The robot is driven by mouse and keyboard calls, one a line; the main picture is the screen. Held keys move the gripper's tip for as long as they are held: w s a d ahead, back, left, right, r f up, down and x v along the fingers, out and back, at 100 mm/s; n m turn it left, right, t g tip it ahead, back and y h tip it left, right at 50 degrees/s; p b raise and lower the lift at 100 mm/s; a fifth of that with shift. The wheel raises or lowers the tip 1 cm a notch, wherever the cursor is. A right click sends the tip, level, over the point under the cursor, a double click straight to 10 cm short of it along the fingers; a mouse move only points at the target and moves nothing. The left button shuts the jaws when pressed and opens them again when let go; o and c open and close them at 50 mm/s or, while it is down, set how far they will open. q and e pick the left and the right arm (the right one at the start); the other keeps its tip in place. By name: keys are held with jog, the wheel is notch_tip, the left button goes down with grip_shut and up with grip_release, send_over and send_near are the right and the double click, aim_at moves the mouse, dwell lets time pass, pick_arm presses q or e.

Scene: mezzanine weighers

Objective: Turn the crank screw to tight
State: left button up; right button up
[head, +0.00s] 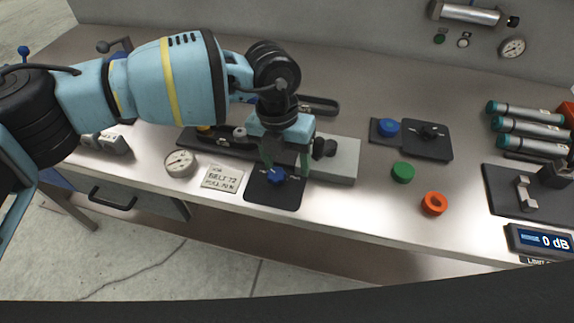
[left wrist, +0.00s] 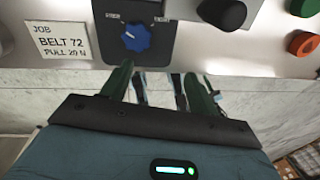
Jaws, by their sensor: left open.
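The crank screw appears to be the blue knob (head: 277,175) on a small black plate (head: 288,200) at the bench's front edge. In the left wrist view the blue knob (left wrist: 136,38) sits between two small printed labels on its plate (left wrist: 118,52); the right one seems to read tight. A pale mark shows on the knob's upper left. My left gripper (head: 286,165) points down over the knob, its green fingers open. In the left wrist view the gripper's fingertips (left wrist: 160,78) are apart, with nothing between them. Whether they touch the knob is unclear. My right gripper is not in view.
A job card (head: 222,178) reading belt 72 and a dial gauge (head: 180,163) lie left of the plate. A grey block with a black knob (head: 324,148) stands close on the right. Green (head: 403,172) and orange (head: 434,203) buttons sit farther right.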

aim_at(276, 174)
pick_arm(q)
jog(key=w+a, duration=0.1)
jog(key=w+a+r+t+y, duration=0.1)
jog(key=shift+w+r, duration=0.2)
jog(key=shift+w, duration=0.1)
jog(key=shift+a+f, duration=0.1)
jog(key=shift+f, duration=0.05)
notch_tip(276, 174, down, 8)
jog(key=shift+s+r, duration=0.1)
jog(key=shift+r, duration=0.15)
jog(key=c, duration=1)
